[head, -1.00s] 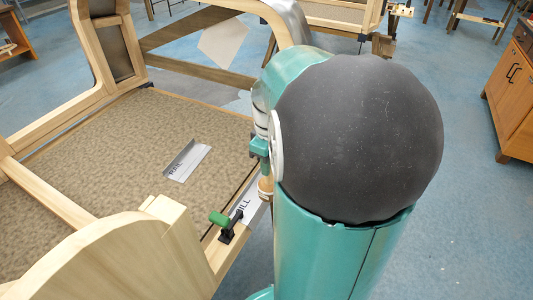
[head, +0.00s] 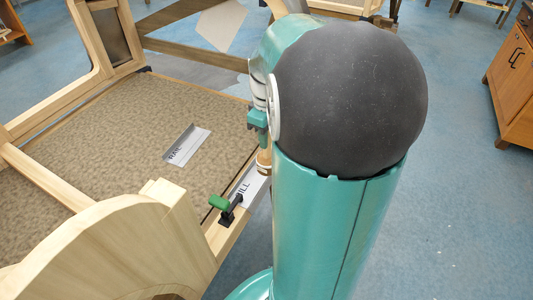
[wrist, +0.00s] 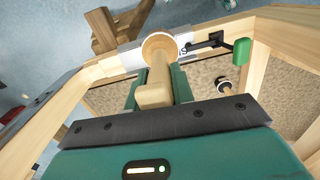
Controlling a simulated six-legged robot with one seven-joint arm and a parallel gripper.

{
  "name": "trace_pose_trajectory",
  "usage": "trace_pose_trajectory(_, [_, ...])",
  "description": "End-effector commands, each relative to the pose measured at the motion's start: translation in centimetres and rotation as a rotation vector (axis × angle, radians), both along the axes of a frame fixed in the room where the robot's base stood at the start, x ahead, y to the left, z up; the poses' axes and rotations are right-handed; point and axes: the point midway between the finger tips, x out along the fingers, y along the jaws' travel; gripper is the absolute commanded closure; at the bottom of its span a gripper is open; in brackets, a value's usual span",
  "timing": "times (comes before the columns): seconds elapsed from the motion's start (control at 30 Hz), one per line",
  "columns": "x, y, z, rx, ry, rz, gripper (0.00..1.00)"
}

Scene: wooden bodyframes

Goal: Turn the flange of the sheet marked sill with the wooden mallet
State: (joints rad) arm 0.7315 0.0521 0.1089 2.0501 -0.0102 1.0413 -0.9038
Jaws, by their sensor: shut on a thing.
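The sill sheet (head: 248,188) is a thin pale metal strip lettered "ILL" in the head view, lying along the wooden frame's edge. A green-handled clamp (head: 219,202) sits at its near end. My gripper (head: 258,122) is shut on the wooden mallet (head: 264,160), whose pale head is at the sheet's far part. In the wrist view the mallet handle (wrist: 156,80) stands between the fingers, and its round head (wrist: 160,47) covers part of the sheet (wrist: 130,54). I cannot tell whether head and sheet touch. The flange is mostly hidden.
The rail sheet (head: 187,143) lies on the brown patterned panel (head: 110,135) inside the wooden bodyframe. A curved wooden frame part (head: 130,245) rises at the near left. A wooden cabinet (head: 515,85) stands far right, with blue floor clear between. A wooden block (wrist: 105,30) shows beyond the sheet.

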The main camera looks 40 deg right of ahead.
Motion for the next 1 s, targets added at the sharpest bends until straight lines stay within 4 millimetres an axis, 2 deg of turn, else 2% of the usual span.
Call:
trace_pose_trajectory(0.1, [2.1,-1.4,0.1,0.001,0.000,0.001,1.00])
trace_pose_trajectory(0.23, [3.1,-2.1,0.1,0.001,0.001,0.001,1.00])
trace_pose_trajectory(0.63, [3.1,-2.1,-2.6,0.001,0.001,0.000,1.00])
trace_pose_trajectory(1.0, [3.1,-2.1,-2.8,0.000,0.000,0.000,1.00])
